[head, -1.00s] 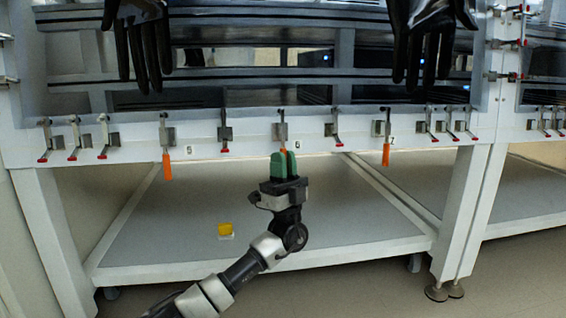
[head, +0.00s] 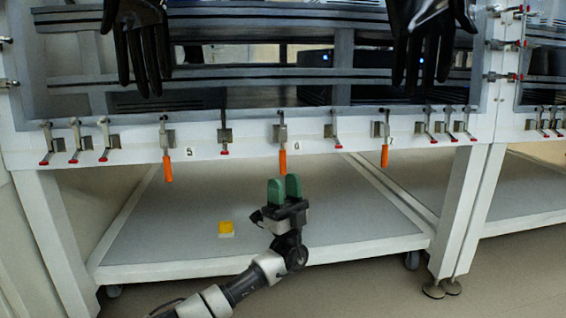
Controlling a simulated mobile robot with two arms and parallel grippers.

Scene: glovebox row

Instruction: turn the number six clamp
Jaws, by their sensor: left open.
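The number six clamp (head: 282,131) is on the white front rail beside a small "6" label. Its orange handle (head: 282,162) hangs straight down. My left gripper (head: 284,187), with green fingers, is just below the handle's tip in the picture. Its fingers stand upright and slightly apart, with nothing between them. I cannot tell the depth gap between fingers and handle. My right gripper is not in view.
Orange-handled clamps hang near label 5 (head: 167,150) and label 7 (head: 384,140). Several red-tipped clamps line the rail. Black gloves (head: 143,50) hang above. A yellow block (head: 226,228) is on the lower shelf (head: 350,220).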

